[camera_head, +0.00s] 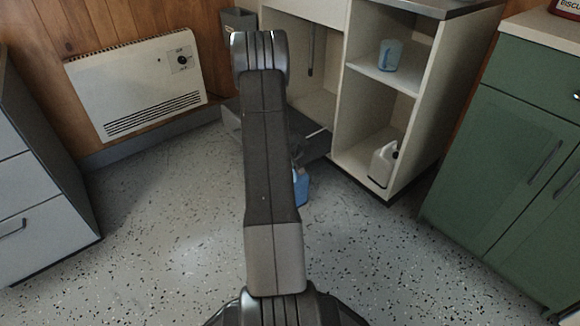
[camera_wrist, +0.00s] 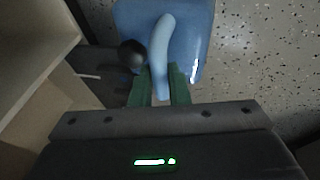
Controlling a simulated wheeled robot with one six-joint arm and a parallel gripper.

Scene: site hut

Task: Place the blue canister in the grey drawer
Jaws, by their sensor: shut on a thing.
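The blue canister (camera_wrist: 190,40) has a light blue handle and a black cap, and fills the top middle of the wrist view. My gripper (camera_wrist: 159,82) has its green fingers shut on the handle, one on each side. In the head view a part of the canister (camera_head: 302,188) shows beside my arm, which hides the rest of it and most of the gripper. A low dark grey box-like unit (camera_head: 231,118), seemingly the grey drawer, sits behind my arm by the cream cabinet.
The open cream cabinet (camera_head: 345,107) holds a blue mug (camera_head: 390,55) on its shelf and a white jug (camera_head: 383,163) below. Green cabinets (camera_head: 520,150) stand at right, a drawer unit (camera_head: 40,190) at left, a wall heater (camera_head: 137,84) behind. The speckled floor (camera_head: 170,220) is clear.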

